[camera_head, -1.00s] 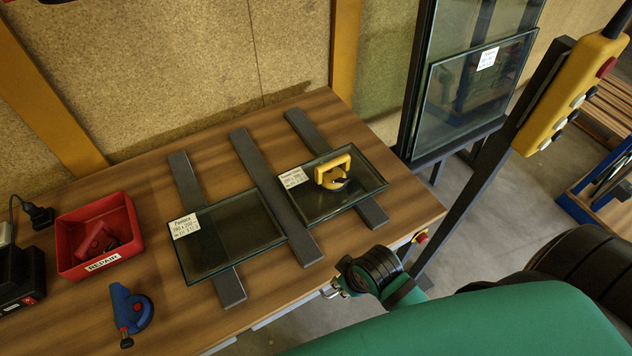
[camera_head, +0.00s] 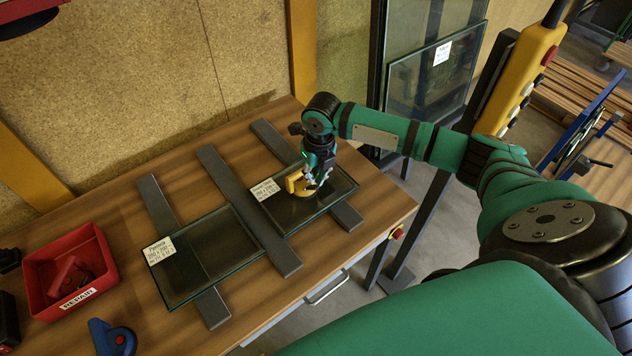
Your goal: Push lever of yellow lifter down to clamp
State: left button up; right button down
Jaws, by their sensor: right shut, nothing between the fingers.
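The yellow lifter (camera_head: 297,184) sits on the right-hand glass pane (camera_head: 318,207), which lies across dark strips on the wooden table. My right gripper (camera_head: 317,181) is directly at the lifter, pointing down from above on its right side. Its fingers are shut with nothing between them. The gripper hides part of the lifter, and I cannot make out the lever or whether the fingers touch it. My left gripper is not in view.
A second glass pane (camera_head: 215,250) with a label lies to the left. A red bin (camera_head: 37,299) marked REPAIR and a blue lifter (camera_head: 110,340) are at the lower left. Glass panels (camera_head: 425,90) stand behind the table, beside a yellow control pendant (camera_head: 523,75).

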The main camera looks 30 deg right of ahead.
aim_at(317, 186)
jog(key=shift+w+d+r+n, duration=0.3)
jog(key=shift+d+r+n, duration=0.35)
jog(key=shift+d, duration=0.3)
jog(key=f+b, duration=0.4)
jog(key=b, duration=0.1)
jog(key=f+b, duration=0.2)
jog(key=f, duration=0.1)
jog(key=shift+w+b, duration=0.4)
